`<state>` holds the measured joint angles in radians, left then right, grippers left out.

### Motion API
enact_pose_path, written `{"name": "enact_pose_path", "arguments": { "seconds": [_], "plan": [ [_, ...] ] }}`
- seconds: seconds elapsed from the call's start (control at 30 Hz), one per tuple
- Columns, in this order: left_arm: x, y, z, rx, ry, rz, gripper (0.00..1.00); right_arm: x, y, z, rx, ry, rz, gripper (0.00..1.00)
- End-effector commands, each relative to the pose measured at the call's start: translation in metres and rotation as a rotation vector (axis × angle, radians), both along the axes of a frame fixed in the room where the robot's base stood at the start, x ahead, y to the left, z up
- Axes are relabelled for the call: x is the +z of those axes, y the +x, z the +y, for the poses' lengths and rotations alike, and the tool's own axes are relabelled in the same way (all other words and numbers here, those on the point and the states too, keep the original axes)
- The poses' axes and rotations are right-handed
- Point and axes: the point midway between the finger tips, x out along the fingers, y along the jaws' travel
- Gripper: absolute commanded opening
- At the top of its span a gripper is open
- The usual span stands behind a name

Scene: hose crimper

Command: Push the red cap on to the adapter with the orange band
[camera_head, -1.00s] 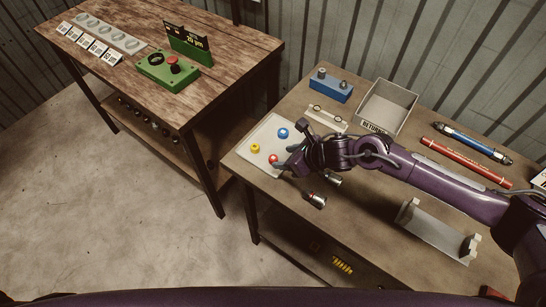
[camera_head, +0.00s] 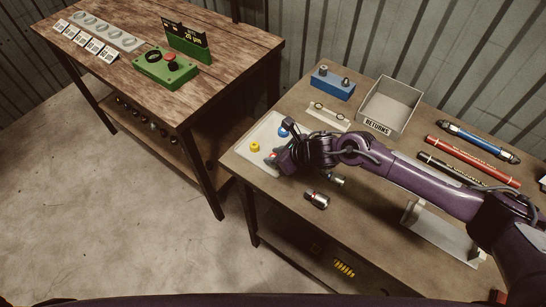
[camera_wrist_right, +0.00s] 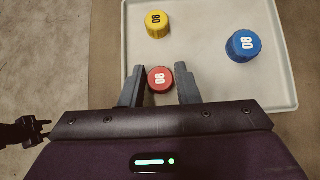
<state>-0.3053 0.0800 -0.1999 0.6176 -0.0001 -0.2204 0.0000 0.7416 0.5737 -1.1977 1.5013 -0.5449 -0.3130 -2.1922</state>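The red cap (camera_wrist_right: 160,79), marked 80, sits near the tray's edge in the right wrist view. It lies between the two parted fingers of my right gripper (camera_head: 279,158), which is open around it; I cannot tell whether either finger touches it. In the head view the gripper mostly hides this cap. The front one shows a small reddish-orange patch; the other's band colour is not clear.
The pale tray (camera_wrist_right: 136,45) also holds a yellow cap (camera_wrist_right: 157,24) and a blue cap (camera_wrist_right: 243,45). A returns bin (camera_head: 389,104), blue block (camera_head: 332,83), hoses (camera_head: 472,160) and a metal cradle (camera_head: 440,235) share the table. Another table with a green button box (camera_head: 165,68) stands left.

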Motion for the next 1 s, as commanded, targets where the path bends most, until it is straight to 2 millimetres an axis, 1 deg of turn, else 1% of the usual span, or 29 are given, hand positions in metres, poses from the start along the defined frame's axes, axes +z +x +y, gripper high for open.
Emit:
{"name": "enact_pose_path", "arguments": {
  "seconds": [0.03,0.17,0.2,0.37,0.6,1.0],
  "plan": [
    [0.0,0.0,0.0,0.0,0.0,0.0,0.36,0.0,0.0,0.0,0.0,0.0,0.0,0.22],
    [0.0,0.0,0.0,0.0,0.0,0.0,0.36,0.0,0.0,0.0,0.0,0.0,0.0,0.05],
    [0.0,0.001,0.0,0.0,0.0,-0.001,0.36,0.0,0.0,0.0,0.0,0.0,0.0,0.03],
    [0.003,0.003,0.0,0.001,0.0,-0.004,0.36,0.005,0.0,0.0,0.0,0.0,0.0,0.03],
    [0.017,0.007,-0.001,0.001,-0.001,-0.01,0.36,0.029,0.0,0.0,0.001,0.0,-0.002,0.03],
    [0.037,0.007,-0.001,0.0,-0.001,-0.01,0.36,0.067,0.0,0.0,0.001,0.0,-0.002,0.03]
  ]
}}
